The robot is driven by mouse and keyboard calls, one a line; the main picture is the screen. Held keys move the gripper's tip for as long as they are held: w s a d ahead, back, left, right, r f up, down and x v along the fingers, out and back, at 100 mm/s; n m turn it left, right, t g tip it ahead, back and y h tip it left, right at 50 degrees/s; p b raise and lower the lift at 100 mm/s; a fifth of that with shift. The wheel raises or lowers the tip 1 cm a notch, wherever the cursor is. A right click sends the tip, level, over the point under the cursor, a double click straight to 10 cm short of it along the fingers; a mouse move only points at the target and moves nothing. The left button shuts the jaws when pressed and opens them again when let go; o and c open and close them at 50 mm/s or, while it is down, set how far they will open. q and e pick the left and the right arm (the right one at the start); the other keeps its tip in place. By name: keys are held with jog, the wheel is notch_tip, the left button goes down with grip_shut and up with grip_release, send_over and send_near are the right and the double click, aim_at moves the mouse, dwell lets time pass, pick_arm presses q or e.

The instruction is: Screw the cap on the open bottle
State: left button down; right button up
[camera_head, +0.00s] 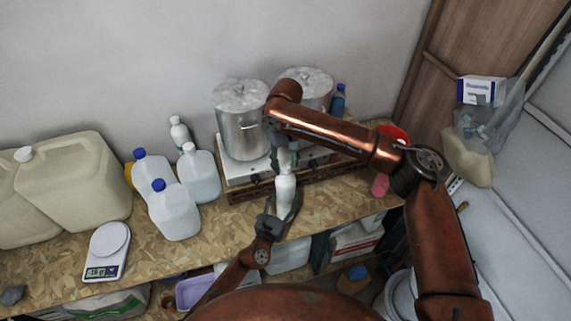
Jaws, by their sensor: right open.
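A white bottle (285,193) stands upright at the front edge of the wooden bench, in front of the hot plate. My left gripper (283,212) comes in from below, with its fingers on both sides of the bottle's lower body, and appears shut on it. My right gripper (285,162) reaches down from above and is open, with its fingertips around the bottle's top. The fingers hide the neck, so I cannot tell whether a cap sits on it.
Two metal pots (241,125) stand on a white hot plate (238,172) right behind the bottle. Several white jugs (175,212), large beige canisters (75,185) and a scale (107,250) stand on the left. A red item (381,185) is at the right.

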notch_tip(320, 180, up, 4)
jog(key=shift+f, duration=0.15)
jog(key=shift+c, duration=0.3)
notch_tip(320, 180, up, 2)
jog(key=n, duration=0.5)
jog(key=shift+n, duration=0.4)
jog(key=n, duration=0.1)
jog(key=r+n, duration=0.1)
jog(key=n, duration=0.3)
jog(key=shift+r, duration=0.25)
jog(key=shift+f, duration=0.15)
jog(key=shift+f, duration=3.85)
jog(key=shift+c, duration=0.2)
